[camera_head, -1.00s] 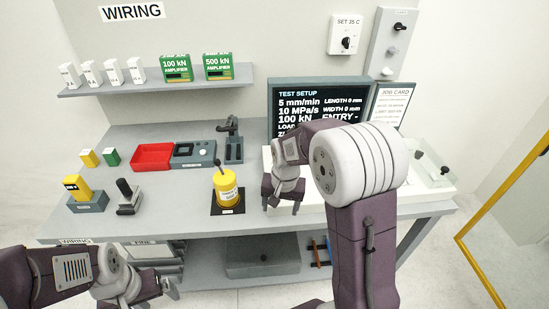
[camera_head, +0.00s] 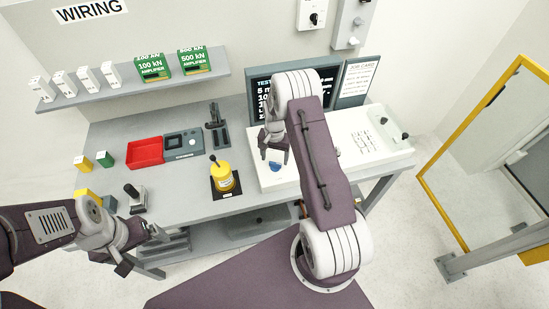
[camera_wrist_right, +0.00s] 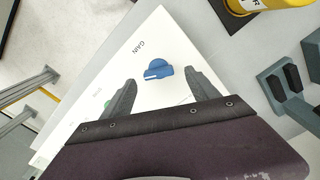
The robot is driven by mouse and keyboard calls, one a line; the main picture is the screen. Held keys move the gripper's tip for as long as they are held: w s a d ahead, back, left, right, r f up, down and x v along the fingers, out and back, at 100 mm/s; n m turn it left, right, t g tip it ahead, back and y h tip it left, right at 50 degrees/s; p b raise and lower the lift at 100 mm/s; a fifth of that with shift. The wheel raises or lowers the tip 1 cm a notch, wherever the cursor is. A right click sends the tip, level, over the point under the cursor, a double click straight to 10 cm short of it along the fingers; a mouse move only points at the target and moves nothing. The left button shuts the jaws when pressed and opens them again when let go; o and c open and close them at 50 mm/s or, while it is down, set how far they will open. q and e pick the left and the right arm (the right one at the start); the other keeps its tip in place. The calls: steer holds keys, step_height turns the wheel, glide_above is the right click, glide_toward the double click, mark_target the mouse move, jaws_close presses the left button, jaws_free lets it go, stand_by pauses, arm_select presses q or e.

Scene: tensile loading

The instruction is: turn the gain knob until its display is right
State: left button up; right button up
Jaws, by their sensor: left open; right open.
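The blue gain knob (camera_wrist_right: 158,70), with a white pointer line, sits on the white console (camera_wrist_right: 155,30) beside the printed word GAIN. It also shows in the head view (camera_head: 275,167). My right gripper (camera_wrist_right: 160,82) is open and empty, with its fingertips on either side of the knob's near edge; contact cannot be told. In the head view my right gripper (camera_head: 273,150) is over the console's left end. The dark screen (camera_head: 262,85) behind is mostly hidden by my right arm, and no gain reading is legible. My left gripper (camera_head: 138,252) is open and empty at the lower left.
A red tray (camera_head: 145,152) and a grey device (camera_head: 183,145) are further left. A green button (camera_wrist_right: 107,104) is near one right finger. A yellow frame (camera_head: 440,200) stands at the right.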

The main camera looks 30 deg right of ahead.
mark_target(275, 163)
step_height(275, 163, down, 2)
steer(key=shift+f+p, duration=0.2)
steer(key=shift+p, duration=0.1)
steer(key=shift+d+f, duration=0.1)
steer(key=shift+f, duration=0.15)
steer(key=shift+s, duration=0.2)
steer(key=shift+w+f, duration=0.1)
steer(key=c, duration=1.4)
steer(key=shift+o, duration=0.2)
steer(key=n+b, duration=0.2)
steer(key=shift+w+f+n, duration=0.1)
steer(key=shift+f+n, duration=0.15)
steer(key=shift+n, duration=0.05)
steer(key=shift+r+n+b, duration=0.25)
steer(key=shift+n+b, duration=0.35)
steer(key=shift+n, duration=0.5)
steer(key=o, duration=1.4)
steer(key=shift+c, duration=0.2)
arm_select(q)
steer(key=shift+s+d+f, duration=0.1)
steer(key=shift+s+f, duration=0.05)
steer(key=shift+f, duration=0.65)
